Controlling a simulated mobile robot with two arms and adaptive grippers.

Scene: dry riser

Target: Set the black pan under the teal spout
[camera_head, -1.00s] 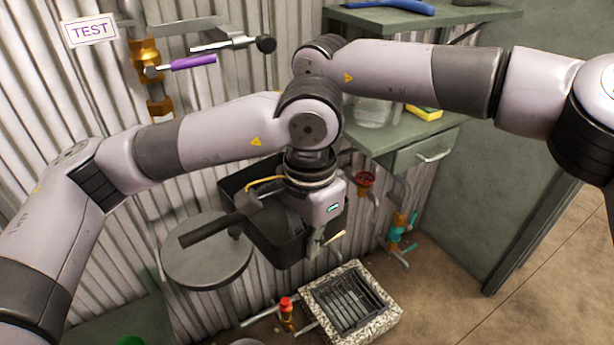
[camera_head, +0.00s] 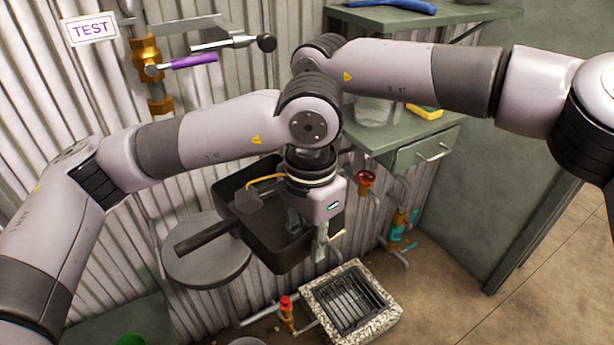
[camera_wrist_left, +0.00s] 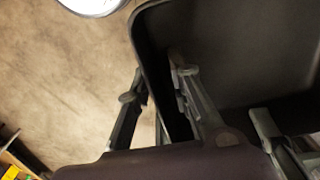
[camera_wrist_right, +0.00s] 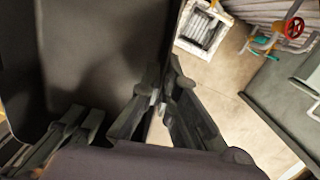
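The black pan (camera_head: 245,225) hangs in the air, with its handle (camera_head: 208,235) pointing left. My left gripper (camera_head: 328,240) has its fingers on either side of the pan's right wall; the left wrist view (camera_wrist_left: 155,95) also shows the wall between them. My right gripper (camera_wrist_right: 160,95) has its fingers at the pan's wall too, though it is mostly hidden behind my left arm in the head view. Both look shut on the pan. The teal spout (camera_head: 397,225) is on low pipework to the right of the pan, beside the green bench.
A stone-rimmed drain grate (camera_head: 315,290) is in the floor below the pan. An orange pipe fitting with a red top (camera_head: 286,312) stands left of it. A round grey stool (camera_head: 205,265) is behind the handle. A red handwheel (camera_head: 365,183) sits right of the pan.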

